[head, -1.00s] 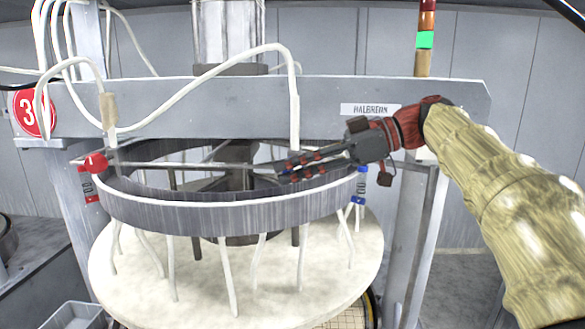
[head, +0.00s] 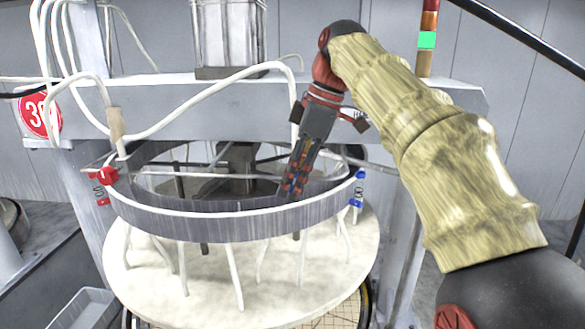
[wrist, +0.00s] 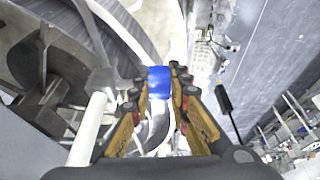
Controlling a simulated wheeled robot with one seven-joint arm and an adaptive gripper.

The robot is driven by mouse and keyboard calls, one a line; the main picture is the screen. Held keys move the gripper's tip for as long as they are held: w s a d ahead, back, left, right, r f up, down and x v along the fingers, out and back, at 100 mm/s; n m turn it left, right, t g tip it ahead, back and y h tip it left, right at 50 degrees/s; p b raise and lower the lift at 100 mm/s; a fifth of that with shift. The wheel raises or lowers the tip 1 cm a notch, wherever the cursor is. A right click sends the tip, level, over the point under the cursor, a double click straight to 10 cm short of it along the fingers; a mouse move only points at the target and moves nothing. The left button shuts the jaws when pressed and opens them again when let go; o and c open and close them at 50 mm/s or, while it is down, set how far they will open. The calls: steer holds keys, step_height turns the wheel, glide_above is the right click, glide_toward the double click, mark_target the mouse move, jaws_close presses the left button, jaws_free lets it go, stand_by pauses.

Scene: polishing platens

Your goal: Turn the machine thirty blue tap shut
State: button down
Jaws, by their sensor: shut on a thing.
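In the wrist view a blue tap handle (wrist: 159,82) sits between my fingertips, with a grey curved piece below it. My gripper (head: 293,187) is shut on this handle and points steeply down at the ring in the head view, where its tips hide what they hold. A blue tap (head: 359,175) shows at the right end of the grey ring (head: 220,224), to the right of my fingertips. I cannot tell if it is the same one as in the wrist view. A round red sign (head: 39,112), partly covered by hoses, marks the machine.
A red tap (head: 104,175) is at the ring's left end. White hoses (head: 190,95) loop over the crossbeam (head: 420,98). Several thin tubes hang from the ring to the pale round platen (head: 200,290). A grey bin (head: 85,308) stands at lower left.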

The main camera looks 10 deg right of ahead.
steer(key=shift+h+p, duration=0.65)
steer(key=shift+h, duration=0.15)
steer(key=c, duration=1.8)
jaws_free()
steer(key=shift+f, duration=0.1)
steer(key=shift+o, duration=0.6)
